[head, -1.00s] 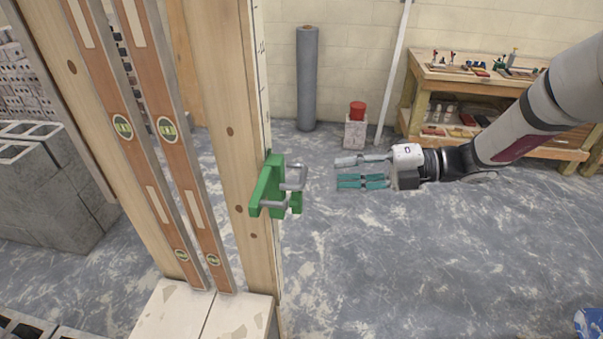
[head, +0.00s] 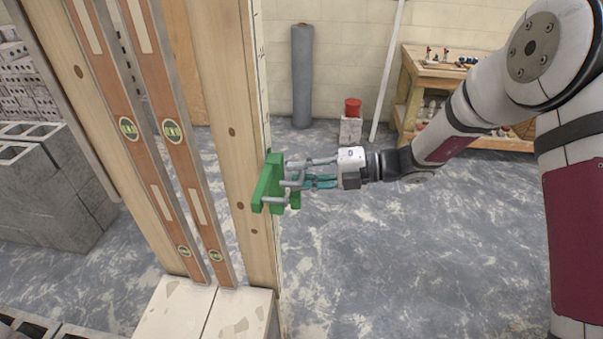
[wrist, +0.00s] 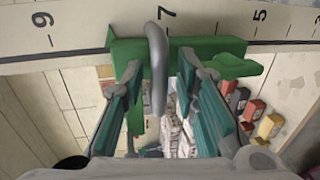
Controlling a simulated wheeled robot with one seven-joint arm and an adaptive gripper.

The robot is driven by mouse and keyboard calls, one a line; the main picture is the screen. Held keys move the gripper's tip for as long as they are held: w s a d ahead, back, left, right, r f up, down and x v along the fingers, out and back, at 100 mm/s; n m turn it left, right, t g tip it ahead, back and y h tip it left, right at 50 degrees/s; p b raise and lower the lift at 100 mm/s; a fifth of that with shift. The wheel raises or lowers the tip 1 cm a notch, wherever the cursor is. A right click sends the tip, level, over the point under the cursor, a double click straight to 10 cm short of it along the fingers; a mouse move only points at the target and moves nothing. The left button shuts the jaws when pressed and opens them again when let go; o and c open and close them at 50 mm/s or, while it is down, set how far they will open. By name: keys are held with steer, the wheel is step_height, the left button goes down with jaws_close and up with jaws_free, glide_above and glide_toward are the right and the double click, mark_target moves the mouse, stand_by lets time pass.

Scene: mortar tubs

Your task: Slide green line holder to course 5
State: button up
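The green line holder (head: 267,183) sits on the edge of the wooden post (head: 232,150). In the wrist view the holder (wrist: 205,46) lies across the marked strip (wrist: 75,40), its grey loop handle (wrist: 157,55) beside the number 7. My gripper (head: 302,174) is at the holder. In the wrist view my gripper (wrist: 158,82) is open, with one teal-padded finger on each side of the handle. I see gaps between fingers and handle.
Two long spirit levels (head: 172,135) lean left of the post. Grey blocks (head: 45,185) are stacked at far left. A grey roll (head: 302,75), a red container (head: 352,107) and a workbench (head: 412,85) stand at the back. The floor right of the post is clear.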

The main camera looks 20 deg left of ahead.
jaws_close()
step_height(320, 180, down, 20)
steer(key=b, duration=0.7)
steer(key=shift+o, duration=1.6)
jaws_free()
steer(key=shift+d, duration=0.1)
steer(key=v, duration=1.2)
